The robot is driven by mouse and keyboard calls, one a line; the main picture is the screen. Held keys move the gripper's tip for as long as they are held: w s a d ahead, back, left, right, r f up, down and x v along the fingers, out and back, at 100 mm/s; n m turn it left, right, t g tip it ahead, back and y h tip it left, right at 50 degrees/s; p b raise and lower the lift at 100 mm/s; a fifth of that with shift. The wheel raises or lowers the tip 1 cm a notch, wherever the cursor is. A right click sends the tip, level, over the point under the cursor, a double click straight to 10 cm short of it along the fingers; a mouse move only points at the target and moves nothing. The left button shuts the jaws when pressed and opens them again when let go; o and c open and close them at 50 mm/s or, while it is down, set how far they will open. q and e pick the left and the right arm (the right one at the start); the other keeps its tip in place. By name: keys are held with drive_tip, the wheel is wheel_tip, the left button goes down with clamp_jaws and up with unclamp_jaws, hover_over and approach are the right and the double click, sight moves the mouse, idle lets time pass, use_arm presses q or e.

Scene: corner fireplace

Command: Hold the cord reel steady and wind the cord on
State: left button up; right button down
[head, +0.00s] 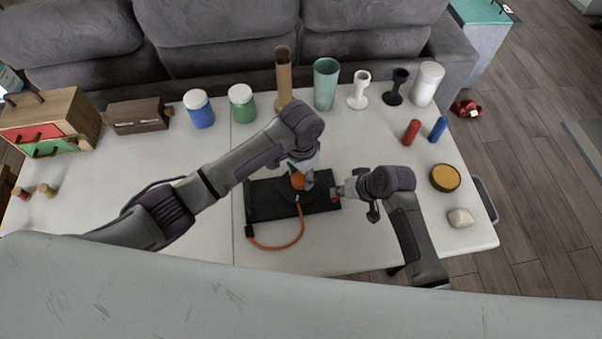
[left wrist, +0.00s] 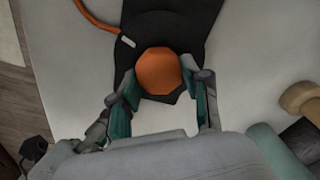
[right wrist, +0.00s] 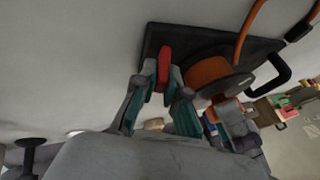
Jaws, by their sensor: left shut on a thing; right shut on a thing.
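The cord reel sits on a black base (head: 265,198) near the table's front. My left gripper (head: 301,172) comes down from above and is shut on the orange knob (left wrist: 159,72) on top of the reel. My right gripper (head: 340,192) is shut on a red grip (right wrist: 164,66) at the base's right end. The orange drum (right wrist: 208,74) shows beside it in the right wrist view. The orange cord (head: 292,246) leaves the reel and loops over the front of the table to a black plug (head: 249,231). My left gripper hides much of the reel in the head view.
Behind stand a blue jar (head: 199,112), a green jar (head: 242,106), a teal cup (head: 326,85) and other upright things. Red (head: 411,132) and blue (head: 438,130) cylinders, a yellow-topped round tin (head: 445,178) and a pale block (head: 460,217) lie right. The left-middle table is clear.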

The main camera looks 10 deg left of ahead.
use_arm(q)
drive_tip(key=m, duration=0.5)
drive_tip(key=shift+m, duration=0.3)
drive_tip(key=m, duration=0.4)
use_arm(e)
drive_tip(key=shift+d, duration=0.1)
use_arm(q)
drive_tip(key=m, duration=0.5)
drive_tip(key=shift+s, duration=0.1)
drive_tip(key=m, duration=0.4)
drive_tip(key=shift+a+m, duration=0.1)
drive_tip(key=shift+m, duration=0.2)
drive_tip(key=m, duration=0.4)
drive_tip(key=shift+r, duration=0.1)
drive_tip(key=m, duration=0.9)
drive_tip(key=shift+a+m, duration=0.1)
drive_tip(key=shift+m, duration=2.3)
